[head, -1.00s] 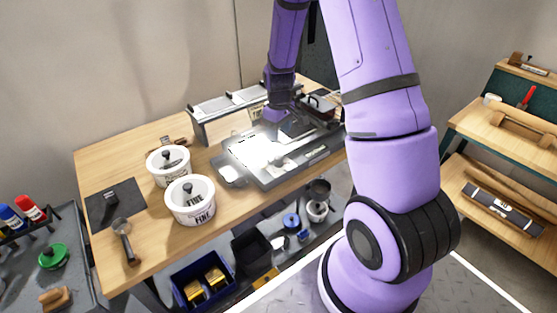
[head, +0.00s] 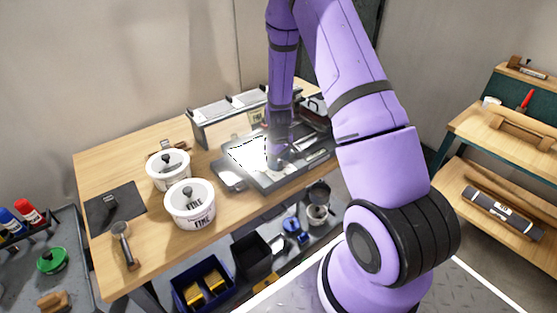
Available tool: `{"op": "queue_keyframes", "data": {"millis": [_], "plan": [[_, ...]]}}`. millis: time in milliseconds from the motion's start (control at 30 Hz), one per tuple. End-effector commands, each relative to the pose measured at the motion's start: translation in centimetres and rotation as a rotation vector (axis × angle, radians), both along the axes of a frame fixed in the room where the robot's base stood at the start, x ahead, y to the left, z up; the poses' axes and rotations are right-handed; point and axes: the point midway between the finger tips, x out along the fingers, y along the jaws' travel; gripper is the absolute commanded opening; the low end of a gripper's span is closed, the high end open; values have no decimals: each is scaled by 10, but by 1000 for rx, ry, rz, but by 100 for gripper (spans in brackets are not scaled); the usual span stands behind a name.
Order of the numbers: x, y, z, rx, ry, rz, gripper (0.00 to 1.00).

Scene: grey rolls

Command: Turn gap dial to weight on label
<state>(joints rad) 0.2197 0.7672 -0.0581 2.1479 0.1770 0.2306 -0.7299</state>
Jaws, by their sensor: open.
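My gripper (head: 279,160) is low over the grey tray-like unit (head: 262,184) on the wooden bench. It is small and dark here, and the arm's last link partly covers it. A bright white, glaring patch (head: 247,153) lies on the unit just left of the gripper. I cannot make out the gap dial; it may be hidden behind my arm or too small to tell. I see nothing held in the gripper.
A scoop (head: 124,245) and a dark mat (head: 114,207) lie at left. A grey-topped rack (head: 215,125) stands behind the unit.

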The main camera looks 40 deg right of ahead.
Motion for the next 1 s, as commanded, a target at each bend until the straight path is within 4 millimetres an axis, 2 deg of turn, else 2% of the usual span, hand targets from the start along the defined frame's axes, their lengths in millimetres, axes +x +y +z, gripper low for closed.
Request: {"op": "queue_keyframes", "data": {"millis": [167, 400, 767, 1000], "plan": [[0, 0, 0, 0, 0, 0, 58], [0, 0, 0, 0, 0, 0, 9], [0, 0, 0, 0, 0, -49, 10], [0, 0, 0, 0, 0, -199, 10]]}}
